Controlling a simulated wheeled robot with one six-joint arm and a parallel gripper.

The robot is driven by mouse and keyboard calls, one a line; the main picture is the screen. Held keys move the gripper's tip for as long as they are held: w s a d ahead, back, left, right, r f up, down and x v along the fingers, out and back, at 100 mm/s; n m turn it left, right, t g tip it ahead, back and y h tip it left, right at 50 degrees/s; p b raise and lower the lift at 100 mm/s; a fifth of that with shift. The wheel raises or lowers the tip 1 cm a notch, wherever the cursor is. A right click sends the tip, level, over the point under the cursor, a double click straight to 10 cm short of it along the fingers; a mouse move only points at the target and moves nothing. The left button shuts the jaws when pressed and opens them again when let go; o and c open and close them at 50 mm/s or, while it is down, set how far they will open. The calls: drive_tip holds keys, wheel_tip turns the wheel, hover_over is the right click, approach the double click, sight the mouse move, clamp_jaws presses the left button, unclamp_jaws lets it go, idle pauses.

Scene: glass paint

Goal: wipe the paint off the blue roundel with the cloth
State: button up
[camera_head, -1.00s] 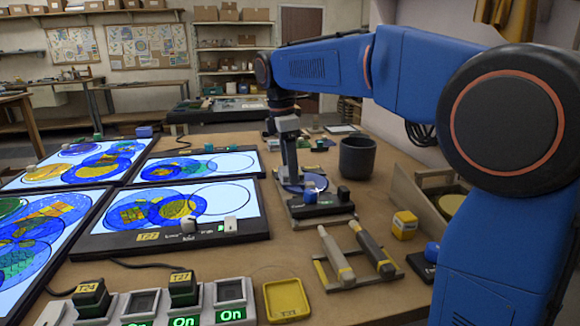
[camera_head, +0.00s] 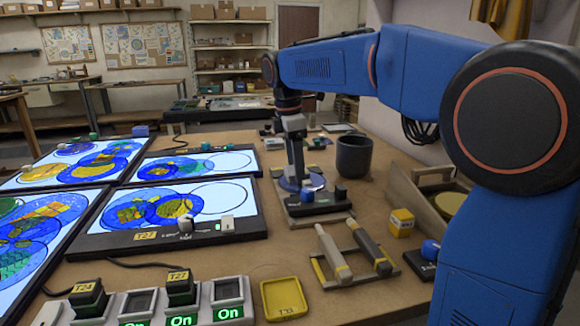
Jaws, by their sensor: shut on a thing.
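The blue roundel (camera_head: 287,185) lies flat on a small dark stand (camera_head: 318,207) at mid-table. My gripper (camera_head: 299,178) points down over the roundel and covers part of it. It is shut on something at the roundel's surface. The held thing is too small and too hidden to make out, but fits the cloth. Whether paint remains on the roundel cannot be told from here.
A dark cup (camera_head: 354,157) stands behind and right of the stand. In front lie two thick sticks on a rack (camera_head: 345,278), a yellow tray (camera_head: 284,299) and a yellow block (camera_head: 401,223). Lit panels with coloured glass (camera_head: 150,241) fill the left.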

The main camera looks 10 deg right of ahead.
sight(315, 176)
drive_tip(key=shift+d, duration=2.55)
drive_tip(key=shift+a, duration=3.8)
drive_tip(key=shift+d+r, duration=0.1)
drive_tip(key=shift+d, duration=3.65)
drive_tip(key=shift+w+a, duration=0.35)
drive_tip(key=shift+w, duration=0.2)
drive_tip(key=shift+w+a, duration=0.35)
drive_tip(key=shift+w, duration=0.2)
drive_tip(key=shift+w+a, duration=0.1)
drive_tip(key=shift+a, duration=2.3)
drive_tip(key=shift+d, duration=2.25)
drive_tip(key=shift+r, duration=2.45)
